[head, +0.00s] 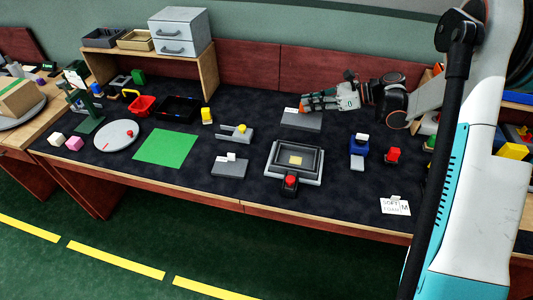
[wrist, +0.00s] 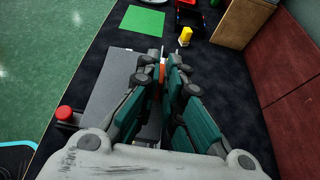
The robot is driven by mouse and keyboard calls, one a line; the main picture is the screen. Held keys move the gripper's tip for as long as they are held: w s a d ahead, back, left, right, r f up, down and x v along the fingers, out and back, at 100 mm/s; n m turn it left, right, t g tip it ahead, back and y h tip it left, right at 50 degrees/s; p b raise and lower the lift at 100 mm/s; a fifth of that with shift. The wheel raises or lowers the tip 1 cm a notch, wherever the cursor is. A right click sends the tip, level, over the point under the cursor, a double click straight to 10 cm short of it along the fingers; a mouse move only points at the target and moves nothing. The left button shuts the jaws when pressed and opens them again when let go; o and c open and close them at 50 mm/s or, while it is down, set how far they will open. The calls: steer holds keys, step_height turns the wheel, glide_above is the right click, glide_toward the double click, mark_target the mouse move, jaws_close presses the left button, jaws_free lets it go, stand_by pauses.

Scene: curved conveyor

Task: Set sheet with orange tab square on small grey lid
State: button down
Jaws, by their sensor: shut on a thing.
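My gripper (head: 303,103) is at the back middle of the table, pointing left, with its fingers shut. In the wrist view (wrist: 162,68) a narrow orange piece (wrist: 162,73) shows between the fingertips, matching the orange tab. Most of the sheet is hidden by the fingers. A low grey block (head: 303,122) with a pale piece at its back left lies just below and in front of the gripper. A flat grey surface (wrist: 108,97) lies beside the fingers in the wrist view. I cannot tell which grey piece is the small lid, or whether the sheet touches anything.
A black-framed grey tray (head: 272,172) with a red button stands in front. Two smaller grey blocks (head: 231,172) (head: 232,139) lie to the left. A green sheet (head: 166,148) lies farther left. A yellow object (head: 206,115) stands left of my gripper; a blue one (head: 358,149) is front right.

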step_height(320, 180, down, 20)
steer(key=b, duration=0.6)
steer(key=shift+w+a, duration=0.1)
steer(key=shift+w, duration=0.05)
steer(key=shift+r, duration=0.1)
steer(key=c, duration=2.1)
jaws_free()
steer(key=shift+b, duration=0.3)
steer(key=o, duration=0.4)
steer(key=p+v, duration=0.4)
steer(key=v, duration=0.8)
